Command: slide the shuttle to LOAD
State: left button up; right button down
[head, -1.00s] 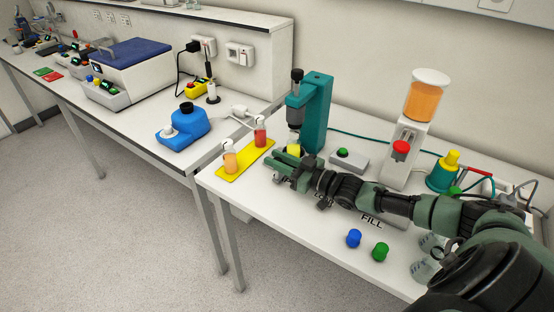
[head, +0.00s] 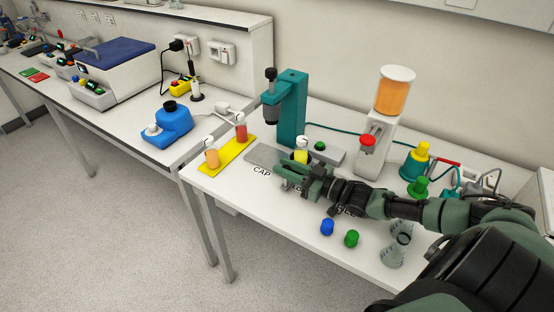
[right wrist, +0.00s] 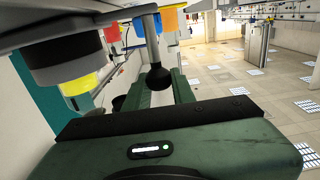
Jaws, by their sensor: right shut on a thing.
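The shuttle is mostly hidden behind my right gripper (head: 290,177). A jar of yellow juice (head: 301,157) stands at the shuttle's place, just behind the gripper. In the right wrist view, which looks upside down, a post with a black ball knob (right wrist: 155,78) sits between the fingers, and the yellow jar (right wrist: 78,88) shows at the left. My right gripper is shut on this knob. The grey track (head: 264,154) lies bare left of the jar, beside the CAP label (head: 262,171). The LOAD label (head: 298,189) is partly covered by the gripper. My left gripper is not in view.
A teal press (head: 292,108) stands behind the track's left end. A yellow mat (head: 228,156) with two juice jars lies left. A juice dispenser (head: 375,135) stands behind my right arm. Blue (head: 327,227) and green (head: 351,239) caps lie in front.

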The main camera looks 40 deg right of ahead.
jog(key=p+v, duration=0.1)
jog(key=v, duration=0.3)
jog(key=shift+s+d+p, duration=0.1)
jog(key=shift+s+p, duration=0.05)
jog(key=shift+p, duration=0.2)
jog(key=c, duration=1.2)
grip_release()
jog(key=shift+o, duration=0.2)
